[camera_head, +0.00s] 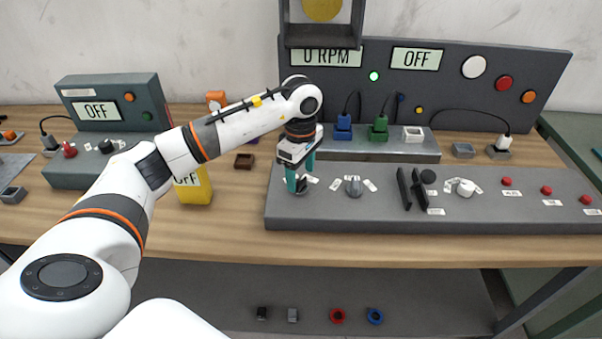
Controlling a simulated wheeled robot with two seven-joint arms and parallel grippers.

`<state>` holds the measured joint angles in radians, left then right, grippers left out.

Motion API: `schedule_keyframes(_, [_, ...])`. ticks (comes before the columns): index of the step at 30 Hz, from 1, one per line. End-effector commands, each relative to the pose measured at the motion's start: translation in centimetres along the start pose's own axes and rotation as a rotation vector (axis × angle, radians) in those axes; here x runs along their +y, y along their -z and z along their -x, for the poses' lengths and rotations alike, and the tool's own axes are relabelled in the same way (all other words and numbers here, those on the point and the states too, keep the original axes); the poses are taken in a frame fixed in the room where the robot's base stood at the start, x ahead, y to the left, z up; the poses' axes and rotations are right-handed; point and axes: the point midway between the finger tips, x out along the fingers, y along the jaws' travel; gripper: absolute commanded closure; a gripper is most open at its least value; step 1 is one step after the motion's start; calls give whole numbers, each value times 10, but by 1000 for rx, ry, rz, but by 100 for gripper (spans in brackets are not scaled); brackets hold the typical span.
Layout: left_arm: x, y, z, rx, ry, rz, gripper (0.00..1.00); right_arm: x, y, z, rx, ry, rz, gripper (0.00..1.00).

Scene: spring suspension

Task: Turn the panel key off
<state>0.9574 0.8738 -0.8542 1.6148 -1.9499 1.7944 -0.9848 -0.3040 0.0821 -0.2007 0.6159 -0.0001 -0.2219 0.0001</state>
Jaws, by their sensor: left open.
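My left arm reaches in from the left. Its gripper (301,186) points down at the left end of the grey control panel (390,219), with its teal fingers open. A small dark knob or key (301,190) sits between or right beside the fingertips and is mostly hidden by them; I cannot tell whether they touch it. White labels lie around it. A grey knob (354,187) stands to the right of the gripper on the same panel. The upright display (416,58) behind reads OFF, and another display (325,57) reads 0 RPM. My right gripper is not in view.
The panel also carries black levers (411,189), a white knob (466,188) and red buttons (546,190). Blue (343,128) and green (378,130) plugs stand behind. A yellow box (194,187) and a grey OFF console (110,115) are at left. A dark frame hangs above the display.

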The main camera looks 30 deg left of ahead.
Motion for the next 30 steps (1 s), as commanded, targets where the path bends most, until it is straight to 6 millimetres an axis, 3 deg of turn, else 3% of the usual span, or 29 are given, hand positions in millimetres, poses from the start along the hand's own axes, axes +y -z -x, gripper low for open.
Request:
schedule_keyframes(4, [0, 0, -14, 1, -1, 0, 36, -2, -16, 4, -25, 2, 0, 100])
schedule_keyframes(14, [0, 0, -19, 1, 1, 0, 36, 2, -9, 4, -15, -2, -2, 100])
schedule_keyframes(17, [0, 0, -19, 1, 1, 0, 48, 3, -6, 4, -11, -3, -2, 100])
schedule_keyframes(23, [0, 0, -19, 1, 1, 0, 81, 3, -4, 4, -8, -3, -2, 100])
schedule_keyframes(30, [0, 0, -19, 1, 1, 16, 81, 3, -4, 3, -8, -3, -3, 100])
